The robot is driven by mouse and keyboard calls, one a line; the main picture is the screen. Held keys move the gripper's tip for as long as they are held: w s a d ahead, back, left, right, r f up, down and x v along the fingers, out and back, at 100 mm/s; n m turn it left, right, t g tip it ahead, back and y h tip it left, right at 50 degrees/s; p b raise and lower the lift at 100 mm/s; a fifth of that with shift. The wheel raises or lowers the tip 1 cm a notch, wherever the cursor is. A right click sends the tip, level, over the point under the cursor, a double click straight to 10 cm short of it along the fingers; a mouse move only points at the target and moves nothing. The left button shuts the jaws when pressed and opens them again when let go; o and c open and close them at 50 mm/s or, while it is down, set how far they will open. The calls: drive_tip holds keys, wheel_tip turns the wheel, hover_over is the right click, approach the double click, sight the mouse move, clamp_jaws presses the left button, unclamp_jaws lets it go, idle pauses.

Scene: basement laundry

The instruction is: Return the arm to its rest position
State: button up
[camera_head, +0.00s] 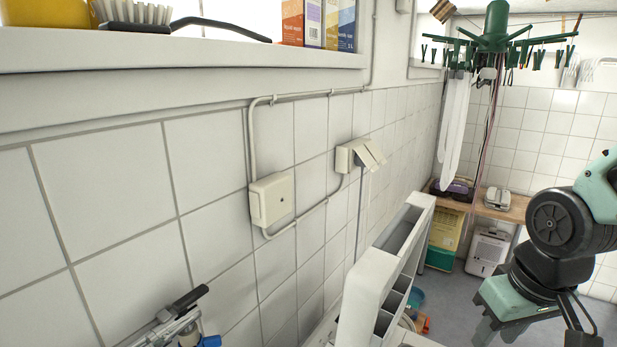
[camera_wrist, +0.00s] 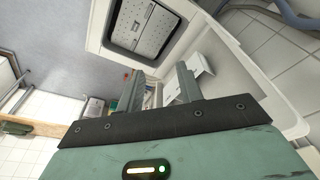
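My arm (camera_head: 560,225) is at the right of the head view, bent, with its teal end low near the bottom edge. My gripper (camera_wrist: 158,82) shows in the wrist view with its two grey fingers apart and nothing between them. The fingers point toward a white housing (camera_wrist: 208,28) with an opening and a perforated grey metal surface (camera_wrist: 146,25) inside. I cannot tell how far the fingers are from it.
A white open-compartment unit (camera_head: 360,290) stands by the tiled wall, left of my arm. A wooden bench (camera_head: 515,208) stands at the back, with a white appliance (camera_head: 488,250) below. A green clothes-peg hanger (camera_head: 495,30) hangs above. Grey floor (camera_head: 455,300) shows between the unit and my arm.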

drive_tip(key=s+a+f+n+g+b, duration=0.2)
drive_tip(key=s+a+f+n+b, duration=0.4)
drive_tip(key=s+a+f+b, duration=0.5)
drive_tip(key=shift+s+a+f+b, duration=0.35)
drive_tip(key=shift+a+b, duration=0.1)
drive_tip(key=shift+a, duration=0.55)
idle(1.1)
